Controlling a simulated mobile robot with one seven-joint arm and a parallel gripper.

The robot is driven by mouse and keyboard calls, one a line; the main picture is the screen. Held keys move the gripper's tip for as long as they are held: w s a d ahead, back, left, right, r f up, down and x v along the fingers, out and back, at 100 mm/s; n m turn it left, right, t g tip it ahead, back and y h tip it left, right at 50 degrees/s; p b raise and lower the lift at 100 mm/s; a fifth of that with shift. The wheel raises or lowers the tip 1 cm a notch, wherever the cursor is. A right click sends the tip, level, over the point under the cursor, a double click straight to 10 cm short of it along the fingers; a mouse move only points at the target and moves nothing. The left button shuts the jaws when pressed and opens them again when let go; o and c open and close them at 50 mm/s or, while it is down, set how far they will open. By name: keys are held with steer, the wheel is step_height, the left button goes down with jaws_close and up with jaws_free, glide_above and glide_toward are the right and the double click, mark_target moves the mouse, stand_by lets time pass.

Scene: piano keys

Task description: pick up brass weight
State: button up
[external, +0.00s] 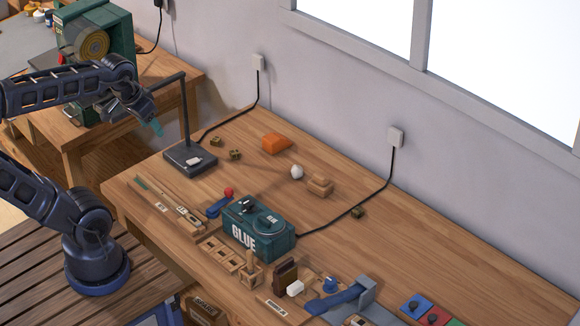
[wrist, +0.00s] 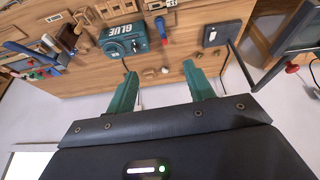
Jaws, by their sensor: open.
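Small brass-coloured pieces lie on the bench. Two sit close together right of the black lamp base, one nearer the wall (external: 216,141) and one nearer the bench middle (external: 235,154). A third, darker piece (external: 357,212) lies beside the right-hand cable. I cannot tell which is the brass weight. My gripper (external: 155,128) is open and empty, in the air left of the lamp post and well apart from these pieces. In the wrist view its two green fingers (wrist: 161,88) are spread, with the bench beyond them.
The lamp base (external: 190,160) and its post stand between my gripper and the pieces. A green glue box (external: 260,228), an orange block (external: 276,144), a white egg-like object (external: 297,172) and a wooden block (external: 320,186) stand nearby. The bench's right rear is clear.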

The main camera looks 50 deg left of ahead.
steer(key=w+d+r+n+g+h, duration=0.1)
steer(key=w+d+n, duration=0.1)
steer(key=w, duration=0.5)
steer(key=w+d+n+h, duration=0.1)
steer(key=w+d+n, duration=0.15)
steer(key=w, duration=0.55)
steer(key=n+g+h, duration=0.2)
steer(key=n+g, duration=0.1)
steer(key=n, duration=1)
glide_above(358, 210)
steer(key=a, duration=0.5)
step_height(358, 210, down, 30)
steer(key=x, duration=1.1)
steer(key=shift+s+d+f, duration=0.15)
steer(key=shift+s+d, duration=0.1)
steer(key=shift+d, duration=0.1)
steer(key=c, duration=1.1)
steer(key=shift+c, duration=0.2)
